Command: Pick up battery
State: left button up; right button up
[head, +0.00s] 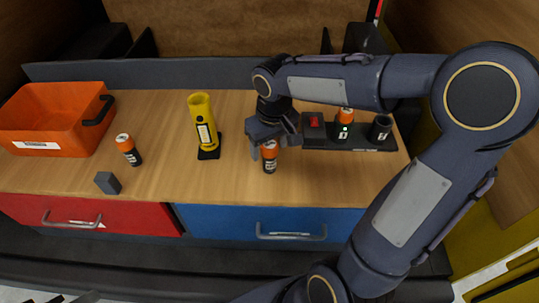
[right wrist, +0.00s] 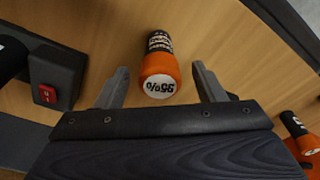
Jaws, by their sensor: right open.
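A battery with an orange cap and dark body (head: 270,155) stands on the wooden table, just below my right gripper (head: 276,138). In the right wrist view the same battery (right wrist: 158,78) lies between the two open fingers (right wrist: 160,88), with a gap on each side; its cap reads 95%. A second orange-capped battery (head: 128,149) stands on the left of the table. A third battery (head: 344,121) sits in the middle of the dark charger block (head: 365,145). My left gripper is not seen.
An orange bin (head: 60,120) is at the left. A yellow flashlight (head: 203,122) stands on a black base left of my right gripper. The charger has a red switch (head: 315,121) and a dark cup (head: 381,128).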

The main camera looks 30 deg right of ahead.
jog(key=shift+c, duration=0.4)
jog(key=c, duration=1.2)
jog(key=shift+o, duration=0.2)
jog(key=shift+r, duration=0.2)
